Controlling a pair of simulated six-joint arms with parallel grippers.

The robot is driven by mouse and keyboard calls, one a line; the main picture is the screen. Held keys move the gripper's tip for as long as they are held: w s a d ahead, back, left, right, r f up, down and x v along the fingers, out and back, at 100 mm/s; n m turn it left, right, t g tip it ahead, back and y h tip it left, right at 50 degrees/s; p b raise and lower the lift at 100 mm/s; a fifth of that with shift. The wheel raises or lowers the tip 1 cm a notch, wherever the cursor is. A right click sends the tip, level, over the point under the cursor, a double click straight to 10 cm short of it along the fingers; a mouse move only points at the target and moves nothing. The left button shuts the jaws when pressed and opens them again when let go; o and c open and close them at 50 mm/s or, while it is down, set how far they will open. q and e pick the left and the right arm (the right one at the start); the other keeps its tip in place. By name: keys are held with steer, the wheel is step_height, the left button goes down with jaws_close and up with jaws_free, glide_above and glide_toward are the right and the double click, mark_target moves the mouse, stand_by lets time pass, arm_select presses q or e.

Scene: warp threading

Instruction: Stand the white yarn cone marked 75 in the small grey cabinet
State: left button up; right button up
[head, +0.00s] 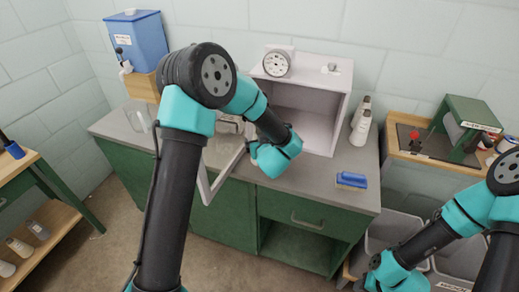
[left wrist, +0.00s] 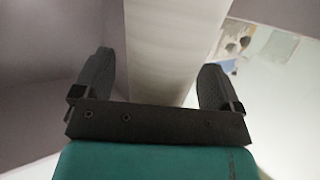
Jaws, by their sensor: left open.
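The small grey cabinet (head: 310,72) stands on the counter with its front open and its inside looking empty. A pale-framed door (head: 203,185) stands swung out at its left. Two white yarn cones (head: 360,128) stand to the right of the cabinet; I cannot read a 75 on either. My left gripper is in front of the cabinet's left side, its fingers hidden in the head view. In the left wrist view the left gripper (left wrist: 152,78) is open, with a pale upright panel (left wrist: 165,45) showing between the fingers; I cannot tell whether they touch it. My right gripper is not visible.
A round dial (head: 276,64) sits on the cabinet top. A blue brush-like block (head: 351,180) lies on the counter's front right. A blue tank (head: 138,38) stands at the back left. A green machine (head: 470,120) is on the right bench. More cones (head: 20,247) stand on the lower left shelf.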

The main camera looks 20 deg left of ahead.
arm_select(q)
steer(key=shift+c, duration=0.2)
steer(key=c, duration=1.2)
steer(key=shift+c, duration=0.2)
steer(key=shift+r, duration=0.1)
steer(key=s+a+v, duration=0.2)
steer(key=v, duration=1.4)
steer(key=shift+s+a+f, duration=0.25)
steer(key=shift+a+f, duration=0.05)
